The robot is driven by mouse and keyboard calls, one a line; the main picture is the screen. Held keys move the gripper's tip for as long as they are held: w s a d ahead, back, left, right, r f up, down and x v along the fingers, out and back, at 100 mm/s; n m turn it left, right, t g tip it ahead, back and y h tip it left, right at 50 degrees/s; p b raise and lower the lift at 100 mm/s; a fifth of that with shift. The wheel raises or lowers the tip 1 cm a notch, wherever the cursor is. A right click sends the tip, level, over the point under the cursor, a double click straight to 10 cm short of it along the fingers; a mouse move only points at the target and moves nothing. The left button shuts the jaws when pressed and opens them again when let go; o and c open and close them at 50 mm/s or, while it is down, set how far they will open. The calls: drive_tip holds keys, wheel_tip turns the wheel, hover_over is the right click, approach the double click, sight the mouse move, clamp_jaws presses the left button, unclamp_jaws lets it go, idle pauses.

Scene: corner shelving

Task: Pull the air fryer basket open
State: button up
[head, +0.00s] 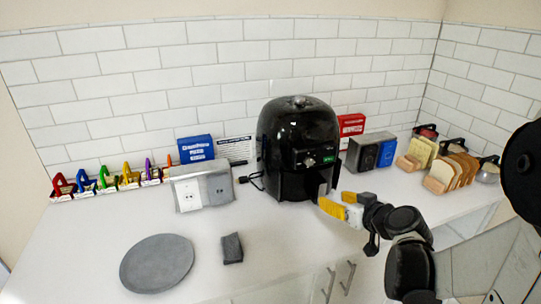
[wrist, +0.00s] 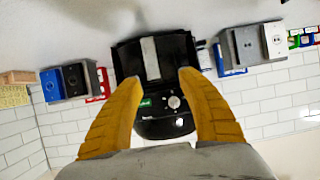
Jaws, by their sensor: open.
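The black air fryer (head: 297,140) stands on the white counter near the back wall, with a dial and a small green label on its front. Its basket handle (wrist: 150,58) shows in the wrist view as a pale grey bar on the dark basket front. My gripper (head: 335,203) is in front of the fryer at its lower right in the head view. In the wrist view its two yellow fingers (wrist: 160,75) are spread wide, one on each side of the handle's line. I see no contact with the handle. The basket looks closed, its lower front partly hidden by my gripper.
Grey outlet box (head: 202,186) and blue box (head: 196,149) stand left of the fryer. A dark grey box (head: 371,151) and bread slices (head: 459,170) stand right. A round grey plate (head: 157,263) and small dark block (head: 232,248) lie in front. The front middle counter is clear.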

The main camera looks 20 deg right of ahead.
sight(322, 189)
drive_tip(key=shift+t, duration=0.3)
drive_tip(key=b+x, duration=0.1)
drive_tip(key=x, duration=0.2)
drive_tip(key=d+b+x, duration=0.1)
drive_tip(key=x, duration=0.3)
drive_tip(key=b+x, duration=0.1)
drive_tip(key=x, duration=0.3)
drive_tip(key=shift+w+d+r, duration=0.1)
drive_tip(key=shift+d+r, duration=0.05)
drive_tip(key=shift+d, duration=0.15)
drive_tip(key=shift+c, duration=0.5)
clamp_jaws()
